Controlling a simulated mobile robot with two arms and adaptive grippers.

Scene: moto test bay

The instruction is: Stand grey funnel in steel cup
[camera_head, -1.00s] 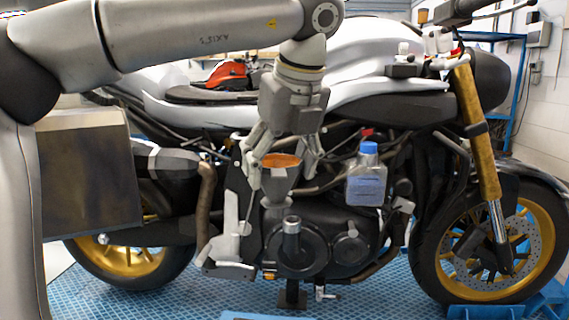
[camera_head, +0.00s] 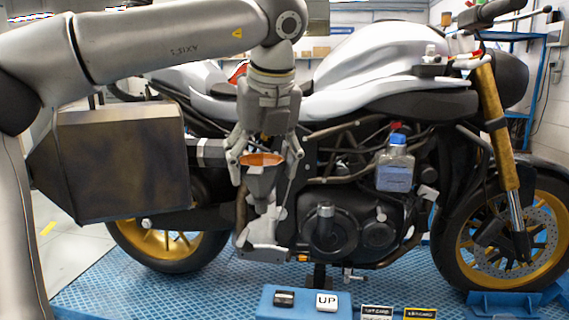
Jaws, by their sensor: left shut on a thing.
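The grey funnel (camera_head: 262,186) hangs upright with its wide mouth up and an orange inside showing. My left gripper (camera_head: 262,160) is shut on it, a finger on either side of the rim, and holds it in the air before the motorcycle. A short upright grey metal cylinder (camera_head: 325,212), which looks like the steel cup, shows in front of the round engine cover. It is to the right of the funnel and lower in the picture, apart from it. Its inside is too small to make out. My right gripper is not in view.
The motorcycle (camera_head: 375,70) stands on a blue lift platform (camera_head: 95,295). A clear bottle with blue liquid and a blue cap (camera_head: 396,172) is to the right of the funnel, against the bike. A blue control box with an UP button (camera_head: 327,301) is at the bottom.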

